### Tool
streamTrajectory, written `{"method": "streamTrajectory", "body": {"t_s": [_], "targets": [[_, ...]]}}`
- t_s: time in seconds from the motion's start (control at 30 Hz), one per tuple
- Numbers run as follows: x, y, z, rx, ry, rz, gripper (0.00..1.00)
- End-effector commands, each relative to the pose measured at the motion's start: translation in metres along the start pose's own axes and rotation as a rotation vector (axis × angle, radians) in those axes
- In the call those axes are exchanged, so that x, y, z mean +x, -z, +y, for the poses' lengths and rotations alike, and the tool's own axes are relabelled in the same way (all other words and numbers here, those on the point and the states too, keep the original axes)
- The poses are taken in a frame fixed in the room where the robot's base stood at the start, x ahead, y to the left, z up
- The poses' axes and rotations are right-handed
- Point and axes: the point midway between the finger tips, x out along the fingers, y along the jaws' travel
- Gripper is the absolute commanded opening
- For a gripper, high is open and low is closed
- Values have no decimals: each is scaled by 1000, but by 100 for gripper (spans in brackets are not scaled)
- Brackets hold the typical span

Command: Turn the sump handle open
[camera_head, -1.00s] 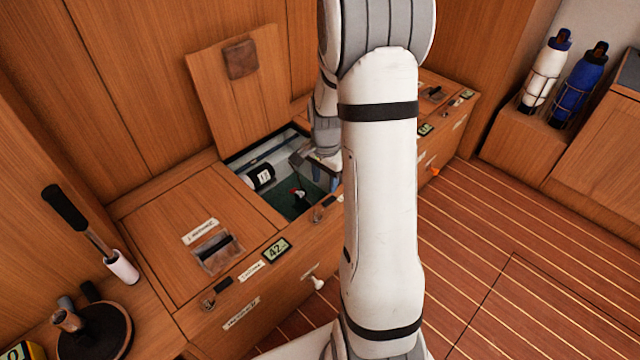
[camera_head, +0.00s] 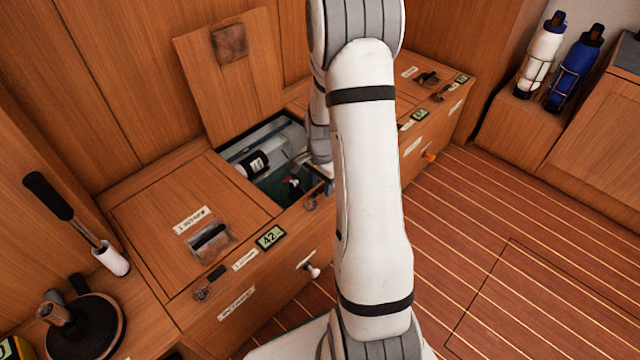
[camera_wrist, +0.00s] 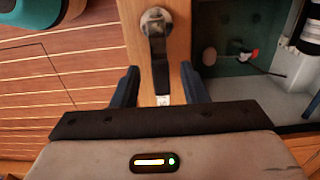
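In the wrist view a lever with a round grey metal end and a black arm (camera_wrist: 158,48) lies on the wooden rim of the open locker. It shows partly in the head view (camera_head: 312,202), beside my forearm. No readable label marks it as the sump handle. My gripper (camera_wrist: 158,70) is open, its two dark fingers apart on either side of the rim and the lever's black end. I see nothing held. In the head view my arm hides the gripper.
The open locker (camera_head: 225,158) holds a dark-and-white cylinder (camera_head: 255,163) and a small red-tipped part (camera_wrist: 243,55) with a cable. Its lid (camera_head: 225,80) leans upright behind. A latch (camera_head: 205,290) sits on the left locker. The striped floor (camera_head: 490,250) at right is clear.

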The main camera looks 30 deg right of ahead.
Motion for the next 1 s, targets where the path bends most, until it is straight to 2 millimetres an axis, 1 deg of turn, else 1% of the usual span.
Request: {"method": "streamTrajectory", "body": {"t_s": [0.03, 0.07, 0.5, 0.87, 1.0], "targets": [[0, 0, 0, 0, 0, 0, 39], [0, 0, 0, 0, 0, 0, 37], [0, -1, 0, -2, 0, 0, 1], [0, -1, 0, -1, -1, -1, 0], [-1, 2, 2, 16, -1, -1, 0]]}}
